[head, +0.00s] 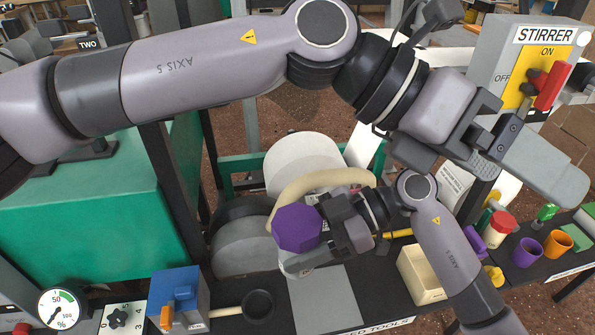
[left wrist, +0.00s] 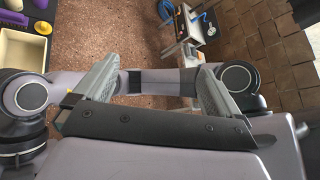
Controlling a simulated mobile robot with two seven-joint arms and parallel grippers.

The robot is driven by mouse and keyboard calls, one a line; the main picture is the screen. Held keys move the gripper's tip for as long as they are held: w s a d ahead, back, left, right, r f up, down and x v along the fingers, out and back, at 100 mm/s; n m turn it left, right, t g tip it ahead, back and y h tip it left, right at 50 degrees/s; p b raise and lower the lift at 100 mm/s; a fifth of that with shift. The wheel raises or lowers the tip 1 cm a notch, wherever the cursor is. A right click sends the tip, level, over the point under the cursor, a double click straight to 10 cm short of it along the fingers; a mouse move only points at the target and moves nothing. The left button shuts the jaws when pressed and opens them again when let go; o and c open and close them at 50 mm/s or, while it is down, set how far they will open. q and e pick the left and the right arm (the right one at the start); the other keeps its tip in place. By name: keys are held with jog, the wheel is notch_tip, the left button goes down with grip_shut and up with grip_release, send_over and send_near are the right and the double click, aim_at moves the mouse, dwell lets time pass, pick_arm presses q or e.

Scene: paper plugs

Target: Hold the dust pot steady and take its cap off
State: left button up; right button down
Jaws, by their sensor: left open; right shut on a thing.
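A purple eight-sided thing (head: 297,228) is at my right gripper (head: 317,240), low in the middle of the head view. That gripper is shut on it, with a finger showing beside and below it. Whether it is the dust pot or its cap, I cannot tell; its underside is hidden. A small pale pot with a red top (head: 502,223) stands on the right of the bench. My left gripper (head: 480,165) is up at the right, open and empty, apart from both. Its spread fingers also show in the left wrist view (left wrist: 155,90).
A cream tray (head: 420,275), a purple cup (head: 527,252) and an orange cup (head: 558,243) are on the dark bench. The stirrer box (head: 490,65) with its red lever stands close to my left gripper. A blue box (head: 180,292) and a gauge (head: 60,308) are at lower left.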

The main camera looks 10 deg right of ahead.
pick_arm(q)
jog(key=w+d+r+n+t+h, duration=0.2)
jog(key=w+r+n+t+h, duration=0.1)
jog(key=r+h, duration=0.15)
jog(key=w+d+r+n+t+h, duration=0.2)
jog(key=r+n+h, duration=0.15)
jog(key=r, duration=0.25)
jog(key=w+n+t, duration=0.5)
jog(key=t, duration=0.2)
jog(key=m+g+y, duration=0.5)
jog(key=m+y, duration=0.2)
jog(key=y, duration=1.2)
send_over(297, 221)
jog(key=d, duration=0.1)
jog(key=f, duration=1.9)
jog(key=shift+w, duration=0.3)
jog(key=shift+s+a+m+y, duration=0.3)
jog(key=shift+a+m, duration=0.05)
jog(key=shift+a, duration=0.1)
jog(key=shift+f, duration=0.1)
notch_tip(297, 221, down, 8)
jog(key=shift+r, duration=0.15)
